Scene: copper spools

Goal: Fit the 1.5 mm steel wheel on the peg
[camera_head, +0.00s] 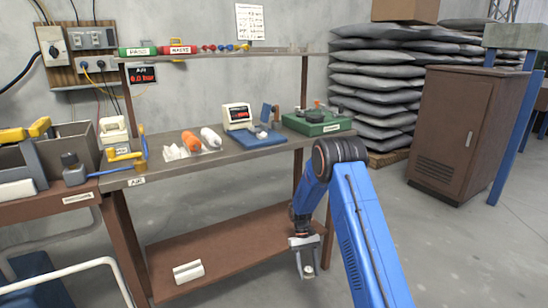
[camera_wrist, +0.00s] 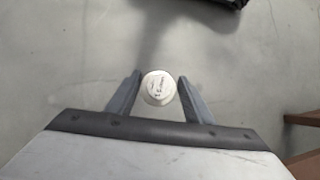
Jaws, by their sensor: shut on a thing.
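My gripper (camera_head: 306,272) hangs low in front of the bench's right end, clear of the bench. It also shows in the wrist view (camera_wrist: 158,88), with its two fingers shut on a small round pale metal wheel (camera_wrist: 159,86). In the head view the wheel (camera_head: 309,269) is a tiny light spot between the fingers. I cannot make out the peg surely; a blue base (camera_head: 258,138) with small parts and a green box (camera_head: 318,124) with fittings stand on the bench.
The bench top (camera_head: 225,154) also holds a display scale (camera_head: 238,116), and orange and white spools. A shelf (camera_head: 220,54) runs above it. A lower shelf (camera_head: 225,243) bears a white block. A brown cabinet (camera_head: 452,130) and stacked sacks stand right. Open floor surrounds my gripper.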

